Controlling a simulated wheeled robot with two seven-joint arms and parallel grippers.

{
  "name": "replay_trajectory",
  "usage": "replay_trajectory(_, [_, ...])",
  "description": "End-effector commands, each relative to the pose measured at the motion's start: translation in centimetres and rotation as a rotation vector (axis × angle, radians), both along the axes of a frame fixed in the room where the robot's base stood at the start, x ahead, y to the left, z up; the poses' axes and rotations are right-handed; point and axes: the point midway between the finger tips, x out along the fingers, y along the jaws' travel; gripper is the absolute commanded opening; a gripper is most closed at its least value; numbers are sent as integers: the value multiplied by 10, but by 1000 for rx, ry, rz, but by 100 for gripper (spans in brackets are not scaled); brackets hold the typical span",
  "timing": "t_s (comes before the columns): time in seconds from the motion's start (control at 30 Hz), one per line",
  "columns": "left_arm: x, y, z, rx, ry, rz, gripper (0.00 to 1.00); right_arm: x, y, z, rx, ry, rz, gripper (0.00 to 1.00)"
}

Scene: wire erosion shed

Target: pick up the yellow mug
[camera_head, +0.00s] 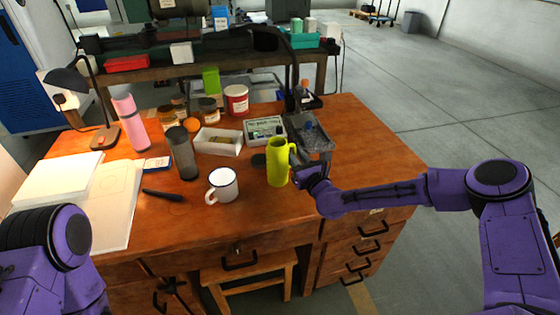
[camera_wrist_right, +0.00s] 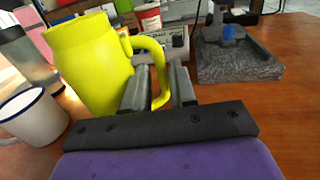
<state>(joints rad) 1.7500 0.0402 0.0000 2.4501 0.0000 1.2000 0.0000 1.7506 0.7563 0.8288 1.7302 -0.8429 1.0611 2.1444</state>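The yellow mug (camera_head: 278,162) is tall and yellow-green. It stands upright near the table's front right, its handle on the right. In the right wrist view the mug (camera_wrist_right: 90,68) fills the upper left. My right gripper (camera_head: 304,174) is at the handle side of the mug. In the right wrist view the gripper (camera_wrist_right: 160,78) has its two fingers apart, with the handle between them, one finger inside the handle loop and one outside. I cannot tell whether either finger touches the handle. My left arm shows at lower left; its gripper is out of view.
A white mug (camera_head: 222,187) stands left of the yellow mug. A grey bottle (camera_head: 183,155), a white box (camera_head: 218,144) and several jars stand further back. The wooden table (camera_head: 272,222) is bare in front.

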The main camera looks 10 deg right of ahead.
Motion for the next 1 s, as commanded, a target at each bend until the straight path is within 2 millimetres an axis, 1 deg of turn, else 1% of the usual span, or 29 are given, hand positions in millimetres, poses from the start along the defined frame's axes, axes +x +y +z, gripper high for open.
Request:
replay_trajectory(0.17, [0, 0, 0, 0, 0, 0, 100, 1, -1, -1, 1, 0, -2, 26])
replay_trajectory(0.2, [0, 0, 0, 0, 0, 0, 100, 1, -1, 0, 1, 0, -2, 22])
replay_trajectory(0.27, [0, 0, 0, 0, 0, 0, 100, 1, -1, 0, 0, 0, -2, 3])
replay_trajectory(0.3, [0, 0, 0, 0, 0, 0, 100, 1, -1, 0, 0, 0, -2, 0])
replay_trajectory(1.0, [0, 0, 0, 0, 0, 0, 100, 0, -1, 0, 0, -1, -2, 0])
